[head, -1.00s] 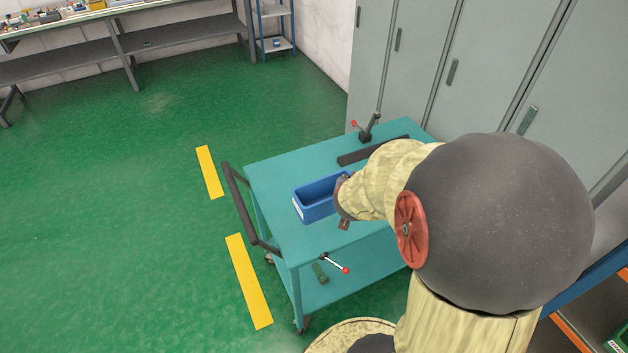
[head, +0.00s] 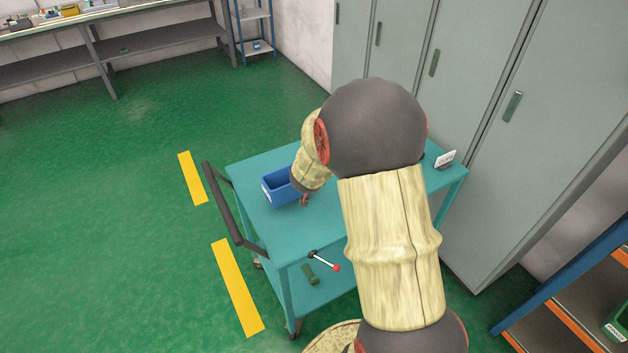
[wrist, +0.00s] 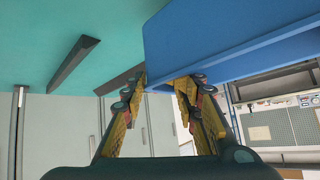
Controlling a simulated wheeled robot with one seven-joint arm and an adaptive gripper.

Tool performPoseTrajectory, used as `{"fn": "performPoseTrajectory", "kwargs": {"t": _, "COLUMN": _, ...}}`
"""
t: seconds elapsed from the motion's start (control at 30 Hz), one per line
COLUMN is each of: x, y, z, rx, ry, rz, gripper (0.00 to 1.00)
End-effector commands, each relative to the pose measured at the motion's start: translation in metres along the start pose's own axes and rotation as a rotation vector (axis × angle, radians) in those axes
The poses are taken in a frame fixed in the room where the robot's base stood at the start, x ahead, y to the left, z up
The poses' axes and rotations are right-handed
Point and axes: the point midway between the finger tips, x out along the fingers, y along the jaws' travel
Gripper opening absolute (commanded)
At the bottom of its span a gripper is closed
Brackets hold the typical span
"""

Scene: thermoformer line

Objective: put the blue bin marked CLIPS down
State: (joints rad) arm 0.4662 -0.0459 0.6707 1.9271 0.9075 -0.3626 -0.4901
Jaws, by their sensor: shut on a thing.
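The blue bin (head: 281,190) is over the left part of the teal cart top (head: 266,228), upright, its open side up. A pale label shows on its near left face, too small to read. My gripper (head: 304,198) is at the bin's right end, partly hidden by my own arm. In the wrist view, the two fingers of my gripper (wrist: 162,84) are shut on the edge of the bin (wrist: 225,35). I cannot tell whether the bin's underside touches the cart top.
A red-tipped lever (head: 325,261) and a green piece (head: 311,274) are at the cart's near side. Grey lockers (head: 470,90) stand behind. A dark bar (wrist: 73,62) lies on the teal surface.

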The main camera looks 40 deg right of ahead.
Motion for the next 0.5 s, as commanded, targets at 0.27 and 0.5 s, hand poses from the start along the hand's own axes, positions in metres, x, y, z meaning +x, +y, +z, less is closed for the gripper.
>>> {"fn": "performPoseTrajectory", "kwargs": {"t": 0.27, "x": 0.028, "y": 0.0, "z": 0.025, "rx": -0.001, "ry": 0.0, "rz": 0.0, "gripper": 0.0}}
{"fn": "performPoseTrajectory", "kwargs": {"t": 0.5, "x": 0.028, "y": 0.0, "z": 0.026, "rx": 0.0, "ry": -0.001, "rz": 0.0, "gripper": 0.0}}
